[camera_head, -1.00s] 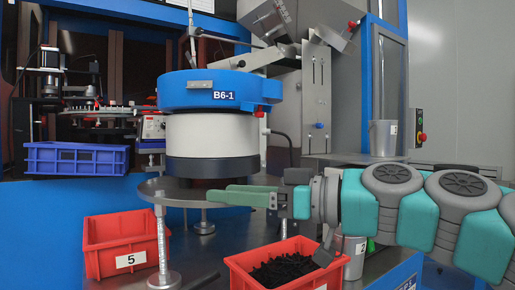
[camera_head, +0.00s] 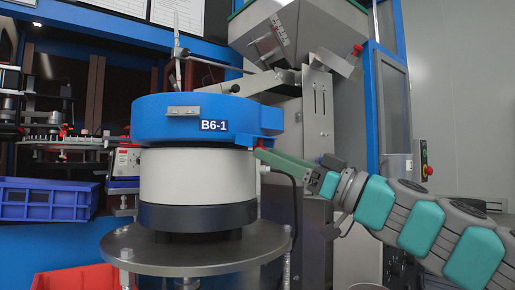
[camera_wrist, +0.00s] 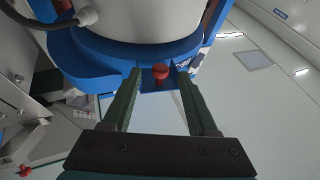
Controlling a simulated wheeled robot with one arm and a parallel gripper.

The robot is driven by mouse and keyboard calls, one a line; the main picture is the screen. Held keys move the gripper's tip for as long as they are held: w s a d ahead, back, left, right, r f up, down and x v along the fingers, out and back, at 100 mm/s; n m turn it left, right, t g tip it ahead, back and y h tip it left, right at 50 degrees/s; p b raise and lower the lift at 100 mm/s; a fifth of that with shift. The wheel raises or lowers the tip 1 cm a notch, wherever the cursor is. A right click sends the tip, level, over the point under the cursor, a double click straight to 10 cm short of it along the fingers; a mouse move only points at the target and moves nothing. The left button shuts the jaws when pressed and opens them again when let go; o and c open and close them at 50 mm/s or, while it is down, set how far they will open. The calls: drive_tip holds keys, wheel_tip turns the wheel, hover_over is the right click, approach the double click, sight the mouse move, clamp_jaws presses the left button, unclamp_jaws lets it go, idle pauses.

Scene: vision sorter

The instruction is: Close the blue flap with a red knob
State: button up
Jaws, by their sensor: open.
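The blue bowl ring (camera_head: 165,120) marked B6-1 sits on a white drum, with a blue flap (camera_head: 268,142) projecting at its right side. A small red knob (camera_head: 258,148) shows under the flap. In the wrist view the red knob (camera_wrist: 160,72) is between my two green fingertips, in front of the blue flap (camera_wrist: 150,84). My gripper (camera_head: 262,153) reaches in from the right, its tips at the knob. The fingers stand apart, with a gap on both sides of the knob. Whether they touch the flap I cannot tell.
The round metal plate (camera_head: 190,250) lies below the drum. A blue bin (camera_head: 45,200) is at the left and a red bin (camera_head: 75,280) at the lower left. A metal chute (camera_head: 318,110) stands behind, with another red knob (camera_head: 357,48) above it.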

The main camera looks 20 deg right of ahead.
sight(259, 146)
drive_tip(key=shift+x, duration=1.95)
drive_tip(key=shift+c, duration=0.3)
clamp_jaws()
